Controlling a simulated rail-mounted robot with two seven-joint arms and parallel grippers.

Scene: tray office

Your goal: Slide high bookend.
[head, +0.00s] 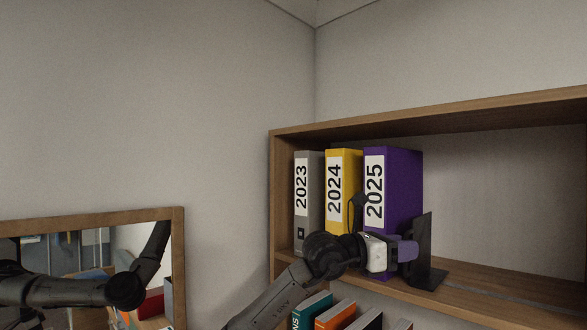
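The black bookend (424,250) stands upright on the high shelf, just right of the purple 2025 binder (403,178). A gap shows between the bookend and that binder. The grey 2023 binder (302,205) and the yellow 2024 binder (338,190) stand to its left. My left gripper (411,252) is at the bookend's front left side, over the lower part of the binder row. It overlaps the bookend's edge; whether it touches cannot be told. Its fingers are seen side-on, so its opening is unclear. My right gripper is not in view.
The wooden shelf (480,300) is clear to the right of the bookend. Books, one teal (312,309) and one orange (335,314), stand on the level below. A wood-framed mirror (178,260) hangs at the lower left and reflects the room.

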